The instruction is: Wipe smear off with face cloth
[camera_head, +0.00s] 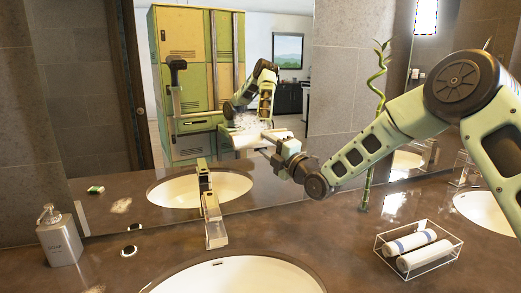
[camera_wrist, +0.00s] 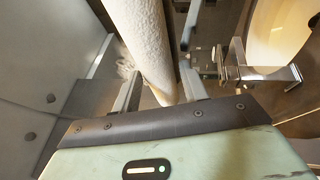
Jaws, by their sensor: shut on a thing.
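My gripper (camera_head: 272,147) is shut on a white rolled face cloth (camera_head: 250,140), held above the counter in front of the mirror, behind the faucet. In the wrist view the cloth (camera_wrist: 147,38) runs up and away between the two fingers (camera_wrist: 160,92). A pale beige smear (camera_head: 95,289) lies on the brown counter at the bottom left edge of the head view, cut by the frame. The cloth is apart from this smear.
A faucet (camera_head: 213,220) stands behind the near sink (camera_head: 235,272). A soap dispenser (camera_head: 59,236) stands at left, with a small dark-and-white item (camera_head: 128,251) beside it. A wire basket (camera_head: 419,270) holds two rolled cloths at right. A bamboo stem (camera_head: 374,130) stands behind.

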